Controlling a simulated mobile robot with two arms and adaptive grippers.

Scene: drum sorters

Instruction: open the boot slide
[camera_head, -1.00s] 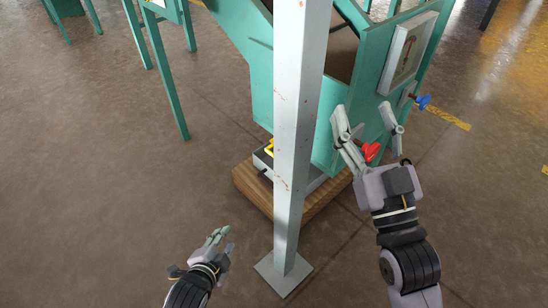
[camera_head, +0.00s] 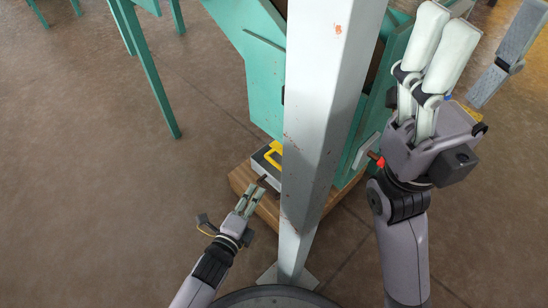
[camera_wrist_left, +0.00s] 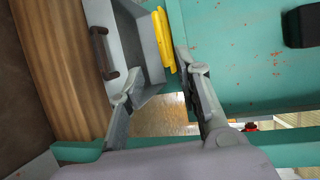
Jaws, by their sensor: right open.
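The boot at the foot of the teal sorter (camera_head: 265,85) has a yellow handle (camera_head: 274,154), which I take for the boot slide's. A grey tray (camera_head: 256,162) with a dark handle stands there; whether the slide is open is unclear. My left gripper (camera_head: 254,188) is open and empty, just in front of the tray. In the left wrist view the yellow handle (camera_wrist_left: 163,42) and tray (camera_wrist_left: 150,50) lie ahead, near the fingertips (camera_wrist_left: 157,68); contact is unclear. My right gripper (camera_head: 470,35) is open and empty, high at right, in front of the machine.
A pale steel post (camera_head: 322,110) stands close in front and hides part of the sorter. A wooden base (camera_head: 240,178) lies under the tray. A red knob (camera_head: 377,160) shows beside my right wrist.

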